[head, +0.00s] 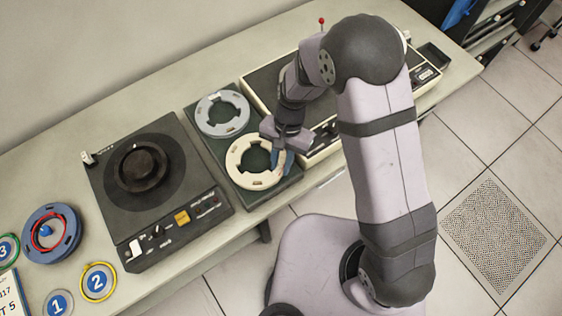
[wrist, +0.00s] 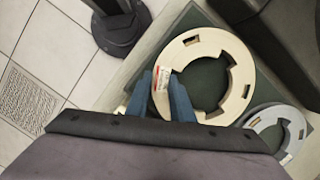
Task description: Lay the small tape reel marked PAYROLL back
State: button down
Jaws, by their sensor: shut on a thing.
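A cream ring-shaped tape reel (head: 234,163) is at the near end of a dark green board (head: 205,143). It lies flat on the board or just above it; I cannot tell which. In the wrist view the reel (wrist: 174,52) carries a white label with red marks at the gripper; its lettering is too small to read. My gripper (head: 284,163) is shut on the reel's right rim, with its blue fingers on either side of the rim in the wrist view (wrist: 163,85). A grey reel (head: 222,113) lies at the board's far end.
A dark tape machine (head: 160,185) with a round hub stands left of the board. A cream-framed machine (head: 262,95) stands to the right, close by. A blue reel (head: 52,234) and numbered discs (head: 98,282) lie at the far left. The table's front edge is near the board.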

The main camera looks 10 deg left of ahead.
jog(key=shift+f+b, duration=0.35)
jog(key=shift+f, duration=0.25)
jog(key=c, duration=1.5)
grip_release()
jog(key=c, duration=0.3)
jog(key=shift+c, duration=0.2)
jog(key=shift+s+a+r+p+v, duration=0.1)
jog(key=shift+s+p+v, duration=0.25)
jog(key=shift+p+v, duration=1.05)
jog(key=shift+s+a+r+p+v, duration=0.1)
jog(key=shift+s+p+v, duration=0.2)
jog(key=shift+p+v, duration=1.1)
jog(key=shift+s+a+r+p+v, duration=0.1)
jog(key=shift+s+p+v, duration=0.25)
jog(key=shift+p+v, duration=1.05)
jog(key=shift+r, duration=0.15)
